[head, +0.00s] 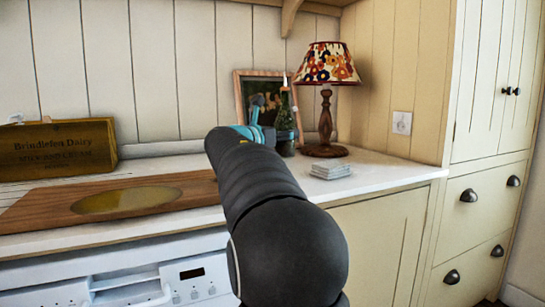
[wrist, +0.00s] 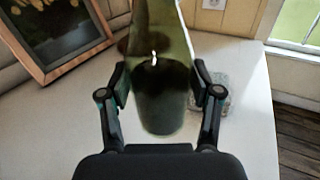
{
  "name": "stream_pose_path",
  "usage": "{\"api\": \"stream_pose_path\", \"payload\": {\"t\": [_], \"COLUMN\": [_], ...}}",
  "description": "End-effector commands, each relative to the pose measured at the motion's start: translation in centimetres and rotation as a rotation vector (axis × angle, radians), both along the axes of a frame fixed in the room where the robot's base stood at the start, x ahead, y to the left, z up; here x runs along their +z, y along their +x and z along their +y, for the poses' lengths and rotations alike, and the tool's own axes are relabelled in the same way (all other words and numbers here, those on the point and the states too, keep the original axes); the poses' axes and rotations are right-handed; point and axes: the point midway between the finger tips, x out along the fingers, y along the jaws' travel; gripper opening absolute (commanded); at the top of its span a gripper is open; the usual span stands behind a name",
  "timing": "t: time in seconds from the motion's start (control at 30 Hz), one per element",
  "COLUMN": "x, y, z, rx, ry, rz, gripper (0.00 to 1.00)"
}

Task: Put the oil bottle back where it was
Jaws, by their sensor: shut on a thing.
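The oil bottle (wrist: 165,95) is dark green glass. In the wrist view it stands between the two fingers of my gripper (wrist: 160,88), which is shut on it from both sides. In the head view the bottle (head: 284,128) shows just beyond my arm, in front of the picture frame and left of the lamp. My gripper (head: 268,125) is mostly hidden behind my own arm there. The bottle looks upright, at or just above the white countertop (head: 385,172); I cannot tell whether its base touches.
A lamp with a flowered shade (head: 326,65) stands right of the bottle. A picture frame (head: 241,88) leans on the wall behind. A stack of pale coasters (head: 331,170) lies in front of the lamp. A wooden board (head: 35,210) and a crate (head: 60,148) are at left.

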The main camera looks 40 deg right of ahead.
Motion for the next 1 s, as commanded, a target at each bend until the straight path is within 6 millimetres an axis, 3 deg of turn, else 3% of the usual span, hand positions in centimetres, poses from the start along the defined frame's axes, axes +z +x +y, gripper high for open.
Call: {"api": "stream_pose_path", "payload": {"t": [0.23,0.37,0.63,1.0], "x": [-1.4,-2.0,-5.3,-5.7], "y": [1.4,1.4,1.4,1.4], "z": [2.3,2.4,2.4,2.4], "rx": [0.002,0.001,0.001,0.001], "ry": [-0.003,-0.002,-0.001,-0.001], "rz": [-0.002,-0.001,0.001,-0.002], "gripper": [0.09,0.09,0.09,0.09]}}
